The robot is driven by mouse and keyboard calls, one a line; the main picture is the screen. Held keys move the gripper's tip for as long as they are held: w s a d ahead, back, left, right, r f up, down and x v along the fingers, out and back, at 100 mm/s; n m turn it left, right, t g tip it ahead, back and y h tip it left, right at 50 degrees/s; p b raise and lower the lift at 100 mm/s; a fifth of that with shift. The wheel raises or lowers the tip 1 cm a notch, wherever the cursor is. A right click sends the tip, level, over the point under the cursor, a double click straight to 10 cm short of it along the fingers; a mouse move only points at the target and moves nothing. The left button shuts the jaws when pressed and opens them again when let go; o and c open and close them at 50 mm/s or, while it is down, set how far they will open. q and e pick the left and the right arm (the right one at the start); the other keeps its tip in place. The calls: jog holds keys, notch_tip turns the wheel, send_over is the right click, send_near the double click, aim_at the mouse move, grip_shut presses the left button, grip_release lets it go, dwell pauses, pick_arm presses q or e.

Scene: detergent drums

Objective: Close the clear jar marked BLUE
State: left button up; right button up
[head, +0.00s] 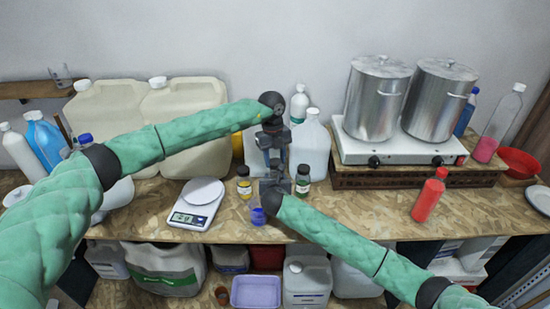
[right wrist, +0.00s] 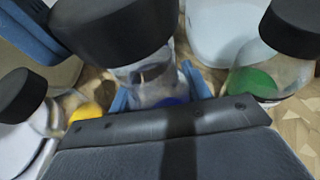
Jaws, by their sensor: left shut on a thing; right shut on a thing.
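The clear jar with blue contents (right wrist: 160,88) is in the right wrist view, between the blue fingers of my right gripper (head: 271,184), which is shut on it. A black lid (right wrist: 115,25) is directly above the jar's mouth; I cannot tell whether it is seated or slightly apart. My left gripper (head: 274,160) points down from above and is shut on the lid. In the head view the grippers hide most of this jar, and its marking is unreadable. A jar with yellow contents (head: 244,184) stands left and one with green contents (head: 303,182) right, both black-lidded.
A kitchen scale (head: 196,206) stands left of the jars. Large jugs (head: 185,125) stand behind. A hotplate with steel pots (head: 376,100) and a red bottle (head: 429,195) are to the right.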

pick_arm(q)
jog(key=shift+f, duration=0.9)
jog(key=shift+f, duration=0.55)
jog(key=m, duration=0.4)
jog(key=m+y, duration=0.1)
jog(key=m, duration=0.3)
jog(key=shift+d+m, duration=0.1)
jog(key=shift+m, duration=0.2)
jog(key=m, duration=0.7)
jog(key=shift+m+y, duration=0.3)
jog(key=shift+y, duration=0.1)
jog(key=o, duration=0.9)
